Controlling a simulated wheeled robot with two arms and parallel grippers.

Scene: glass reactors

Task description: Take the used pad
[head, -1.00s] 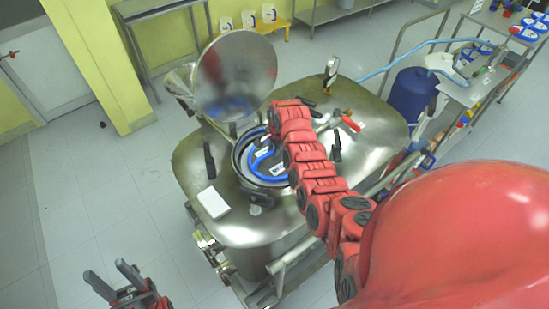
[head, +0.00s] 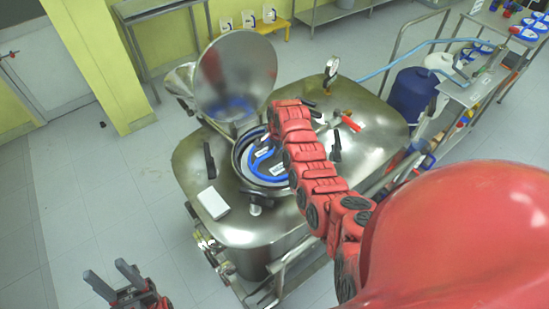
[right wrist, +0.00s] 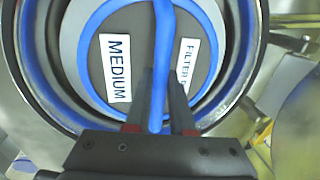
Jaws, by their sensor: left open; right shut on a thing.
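The round pad (right wrist: 184,72) is grey with a wide blue-grey rim and a blue bar handle (right wrist: 162,50). White labels on it read "MEDIUM" and "FILTER", the second partly hidden. It shows within the round opening of the steel reactor (head: 330,110); I cannot tell whether it rests there or is slightly raised. My right gripper (right wrist: 158,85) is shut on the blue handle, one dark finger on each side. In the head view my red right arm hides that gripper and part of the pad (head: 278,168). My left gripper (head: 112,275) is open and empty, low at the left, apart from the reactor.
The round steel lid (head: 236,70) stands open behind the opening. A white block (head: 212,203) lies on the reactor top. Clamp handles, a gauge (head: 331,68) and a red-handled valve (head: 350,122) stick up. Floor at left is free.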

